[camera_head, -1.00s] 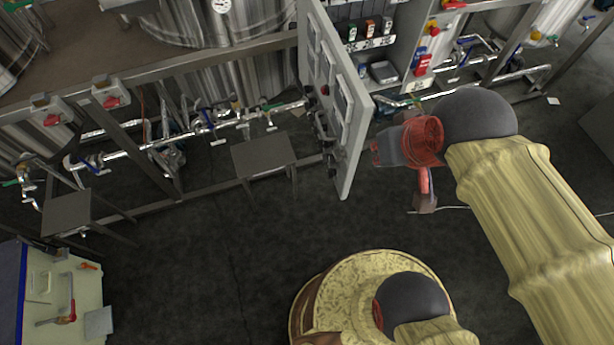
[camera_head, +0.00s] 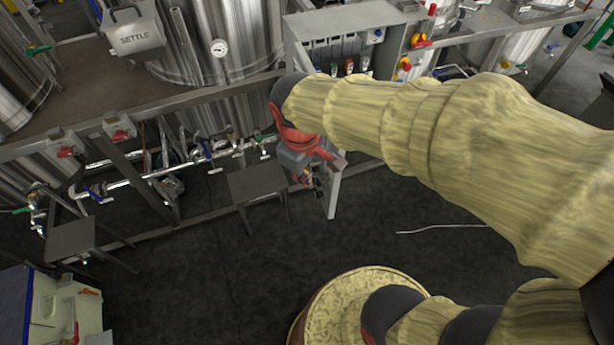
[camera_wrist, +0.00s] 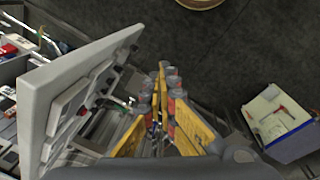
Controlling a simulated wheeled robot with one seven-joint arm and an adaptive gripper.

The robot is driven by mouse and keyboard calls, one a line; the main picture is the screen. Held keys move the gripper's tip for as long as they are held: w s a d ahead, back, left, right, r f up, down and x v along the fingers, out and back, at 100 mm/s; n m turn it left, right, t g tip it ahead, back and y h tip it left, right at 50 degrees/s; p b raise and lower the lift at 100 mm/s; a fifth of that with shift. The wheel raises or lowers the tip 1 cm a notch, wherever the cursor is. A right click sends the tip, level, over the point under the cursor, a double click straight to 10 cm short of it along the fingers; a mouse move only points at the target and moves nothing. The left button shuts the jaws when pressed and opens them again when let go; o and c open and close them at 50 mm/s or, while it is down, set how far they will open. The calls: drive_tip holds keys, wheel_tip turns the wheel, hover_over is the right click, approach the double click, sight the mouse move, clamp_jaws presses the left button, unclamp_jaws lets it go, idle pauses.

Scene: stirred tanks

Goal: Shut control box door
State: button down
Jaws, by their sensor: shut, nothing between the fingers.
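The control box (camera_head: 345,18) stands open at the upper middle of the head view, with rows of parts inside. Its grey door (camera_head: 333,198) swings out toward me and is mostly hidden behind my arm. The door (camera_wrist: 75,75) also fills the left of the wrist view, its instrument-bearing face toward my fingers and the box interior beyond its other side. My gripper (camera_head: 308,178) is beside the door's instrument face, on the side away from the box interior. In the wrist view the yellow fingers (camera_wrist: 163,75) are shut and empty, with a visible gap to the door panel.
A pipe rail with valves (camera_head: 150,165) and a small dark table (camera_head: 257,182) lie left of the door. Steel tanks (camera_head: 225,60) stand behind. A pale bench with tools (camera_head: 65,305) is at lower left.

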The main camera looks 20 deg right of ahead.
drive_tip(key=w+a+f+n+g+h+p, duration=0.25)
drive_tip(key=w+f+n, duration=0.35)
drive_tip(key=n, duration=0.5)
drive_tip(key=d+f, duration=0.6)
drive_tip(key=f, duration=0.2)
drive_tip(key=shift+w+d+f+m+t, duration=0.2)
drive_tip(key=shift+w+f+m+t, duration=0.1)
drive_tip(key=shift+w+t, duration=0.15)
drive_tip(key=shift+y, duration=0.25)
